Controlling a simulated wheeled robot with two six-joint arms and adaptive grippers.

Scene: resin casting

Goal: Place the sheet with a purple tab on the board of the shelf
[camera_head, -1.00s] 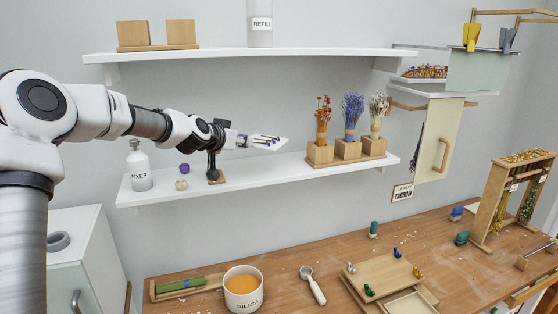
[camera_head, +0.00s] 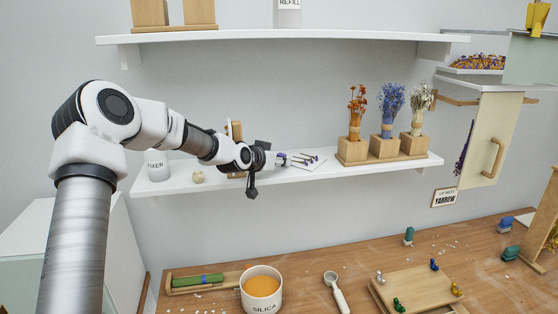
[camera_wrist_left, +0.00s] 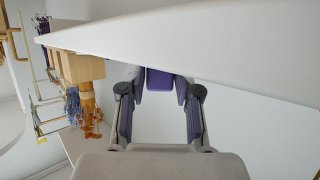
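My left gripper (camera_head: 281,159) reaches in from the left along the board. In the left wrist view, the purple tab (camera_wrist_left: 160,80) sits between the fingertips of the left gripper (camera_wrist_left: 160,84), which appear closed against its sides. A broad white surface fills the top of that view, and most of the sheet cannot be made out there. My right gripper is not in view.
Wooden blocks with dried flowers (camera_head: 383,148) stand on the board to the right. Another shelf (camera_head: 290,38) hangs above.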

